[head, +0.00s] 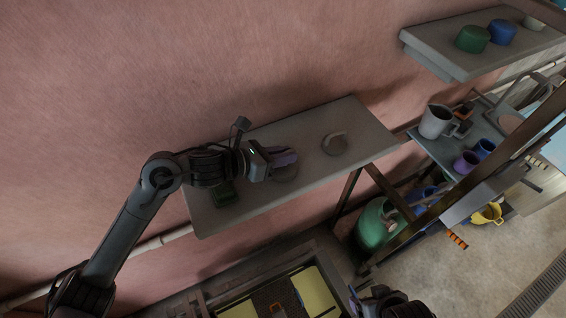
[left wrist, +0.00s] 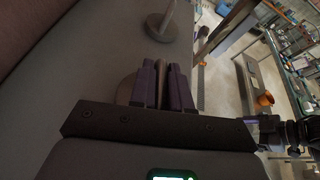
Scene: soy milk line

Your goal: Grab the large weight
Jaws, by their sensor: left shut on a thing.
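The large weight (head: 287,175), a round grey disc, stands on the grey wall shelf (head: 235,210) under my left gripper (head: 290,158). In the left wrist view my left gripper's purple fingers (left wrist: 163,86) are close together on its upright handle, and they hide most of it. Its disc (left wrist: 125,92) shows beside the fingers and seems to rest on the shelf. A second grey weight (head: 335,145) with a curved handle stands apart to the right; it also shows in the left wrist view (left wrist: 160,27). Part of my right arm shows at the bottom edge; its fingers are unclear.
A dark green object (head: 226,196) sits on the shelf left of my gripper. A higher shelf (head: 432,52) holds green and blue pots. A lower table to the right bears a grey jug (head: 436,121) and cups. A green container (head: 378,226) stands below.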

